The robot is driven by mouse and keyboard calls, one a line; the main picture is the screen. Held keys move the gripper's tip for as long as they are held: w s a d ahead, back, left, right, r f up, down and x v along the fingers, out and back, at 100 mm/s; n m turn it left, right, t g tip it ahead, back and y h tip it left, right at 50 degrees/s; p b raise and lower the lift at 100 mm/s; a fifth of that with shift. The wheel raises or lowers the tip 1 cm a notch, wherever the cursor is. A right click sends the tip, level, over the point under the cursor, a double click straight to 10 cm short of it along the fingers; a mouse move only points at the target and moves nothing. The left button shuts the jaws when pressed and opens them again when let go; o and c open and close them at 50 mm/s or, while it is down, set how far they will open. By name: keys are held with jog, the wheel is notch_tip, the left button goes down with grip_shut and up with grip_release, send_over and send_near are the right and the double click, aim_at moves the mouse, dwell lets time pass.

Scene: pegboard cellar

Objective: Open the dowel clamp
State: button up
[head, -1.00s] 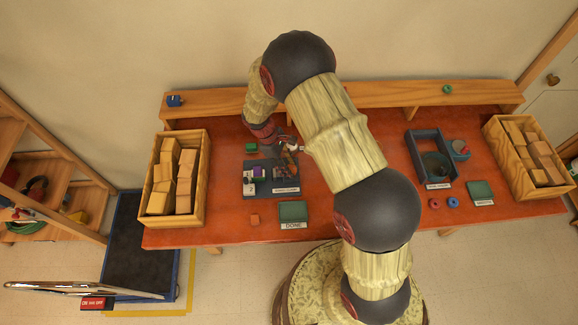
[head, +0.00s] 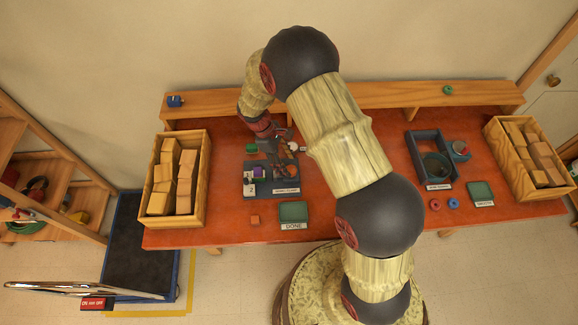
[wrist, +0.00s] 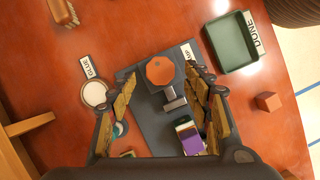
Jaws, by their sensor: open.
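The dowel clamp shows in the wrist view as a dark grey base plate (wrist: 145,121) with an orange-red round knob (wrist: 160,71) on a grey screw. A purple block (wrist: 190,138) sits at the clamp's jaw end. My gripper (wrist: 161,76) is open, with one finger on each side of the knob in the picture. Whether the fingers touch the knob cannot be told. In the head view my gripper (head: 283,150) hangs over the back of the clamp's base plate (head: 263,190) and partly hides it.
A green DONE tray (head: 293,212) and a small orange cube (head: 255,219) lie in front of the clamp. A glue pot (wrist: 94,93) and a brush (wrist: 62,12) are beside it. A wooden crate of blocks (head: 203,190) stands at left. The bench middle is clear.

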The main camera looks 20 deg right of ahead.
jog(key=v, duration=0.8)
jog(key=shift+r, duration=0.3)
jog(key=shift+a, duration=0.1)
jog(key=s+d+r+m+t+y+b, duration=0.1)
jog(key=s+r+m+t+b, duration=0.3)
jog(key=s+r, duration=0.5)
jog(key=s+d+r+m+t+y+b, duration=0.2)
jog(key=s+r+m+b, duration=0.4)
jog(key=s, duration=0.8)
notch_tip(320, 180, up, 3)
jog(key=shift+s+d+f+m+t+y+b, duration=0.15)
jog(key=shift+s+d+m+t+y+b, duration=0.35)
jog(key=shift+t+b, duration=0.6)
jog(key=shift+w+d, duration=0.1)
jog(key=shift+w, duration=0.05)
